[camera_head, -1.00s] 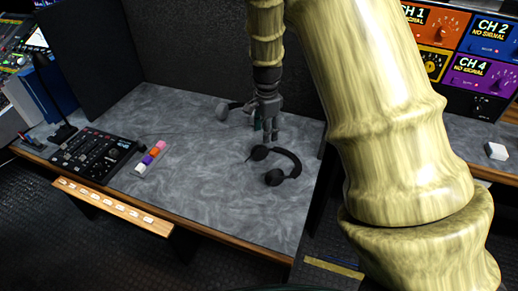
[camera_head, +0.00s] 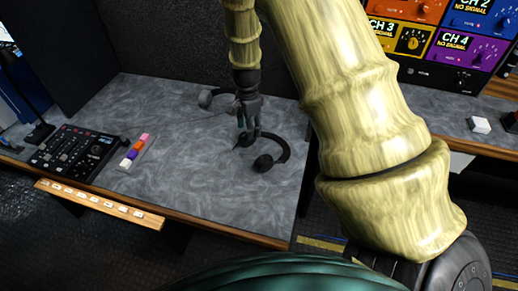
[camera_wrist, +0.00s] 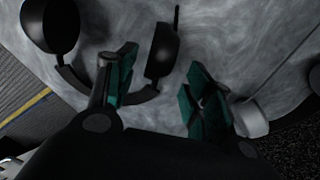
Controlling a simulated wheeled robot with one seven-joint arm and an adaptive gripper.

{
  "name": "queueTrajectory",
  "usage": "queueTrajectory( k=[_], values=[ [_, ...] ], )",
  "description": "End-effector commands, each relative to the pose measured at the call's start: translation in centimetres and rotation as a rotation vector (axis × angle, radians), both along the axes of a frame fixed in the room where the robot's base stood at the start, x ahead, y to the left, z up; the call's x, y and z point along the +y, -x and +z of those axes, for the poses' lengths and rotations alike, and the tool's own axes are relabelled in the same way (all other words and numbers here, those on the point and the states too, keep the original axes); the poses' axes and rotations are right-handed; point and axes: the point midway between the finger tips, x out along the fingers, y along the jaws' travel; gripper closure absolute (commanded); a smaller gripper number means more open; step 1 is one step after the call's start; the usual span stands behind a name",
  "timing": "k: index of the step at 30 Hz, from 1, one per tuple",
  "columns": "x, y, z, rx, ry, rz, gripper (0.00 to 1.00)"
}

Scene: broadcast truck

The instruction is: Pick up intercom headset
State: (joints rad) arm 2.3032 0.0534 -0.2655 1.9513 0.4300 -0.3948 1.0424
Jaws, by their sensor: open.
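The intercom headset (camera_head: 283,151) is black, with two ear cups and a curved band, and lies on the grey marbled desk (camera_head: 190,165). My gripper (camera_head: 247,136) points down just above the desk at the headset's left end and hides part of it. In the wrist view, my gripper (camera_wrist: 160,95) is open, with green finger pads. There one ear cup (camera_wrist: 162,50) sits beyond and between the fingers, nearer the left one, and the other cup (camera_wrist: 50,25) is at the upper left. The band passes behind the left finger. I cannot tell whether any finger touches it.
A desk microphone (camera_head: 207,99) lies behind my gripper; its grey head also shows in the wrist view (camera_wrist: 250,118). An audio mixer (camera_head: 75,150) and a row of coloured blocks (camera_head: 134,151) are at the left. A dark partition (camera_head: 180,45) stands behind. The desk's middle is clear.

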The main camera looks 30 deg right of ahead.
Motion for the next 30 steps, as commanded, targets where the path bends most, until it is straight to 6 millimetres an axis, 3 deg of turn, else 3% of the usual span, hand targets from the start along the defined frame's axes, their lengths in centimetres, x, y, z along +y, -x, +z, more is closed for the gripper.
queueTrajectory(
  k=[7, 15, 17, 24, 30],
  values=[
    [0.0, 0.3, -3.0, 0.003, -0.001, 0.0, 0.48],
    [0.0, 0.3, -3.4, 0.0, 0.0, 0.0, 0.48],
    [0.0, 0.3, -3.4, 0.0, 0.0, 0.0, 0.55],
    [0.0, 0.3, -3.4, 0.0, 0.0, 0.0, 0.99],
    [0.0, 0.3, -3.4, 0.0, 0.0, 0.0, 1.0]
  ],
)
